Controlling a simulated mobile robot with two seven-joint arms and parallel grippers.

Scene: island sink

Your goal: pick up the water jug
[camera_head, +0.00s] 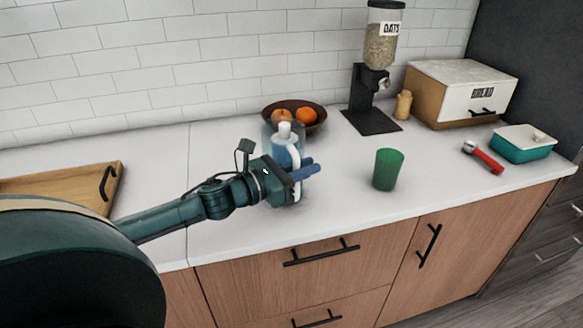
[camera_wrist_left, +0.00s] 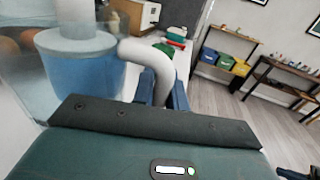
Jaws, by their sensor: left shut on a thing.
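The water jug (camera_head: 285,146) stands on the white counter, a clear body with blue inside, a white spout on top and a white handle. It also shows in the left wrist view (camera_wrist_left: 75,75), with its white handle (camera_wrist_left: 153,62) curving down between the blue fingers. My left gripper (camera_head: 304,172) has come in from the left and is shut on the jug's handle. The gripper hides part of the jug's lower body, so I cannot tell whether its base touches the counter.
A green cup (camera_head: 388,169) stands right of the jug. A fruit bowl (camera_head: 313,122) is close behind it. An oats dispenser (camera_head: 378,75), a bread box (camera_head: 455,93), a teal dish (camera_head: 523,145) and a red-handled tool (camera_head: 484,157) are farther right. A wooden tray (camera_head: 65,184) lies left.

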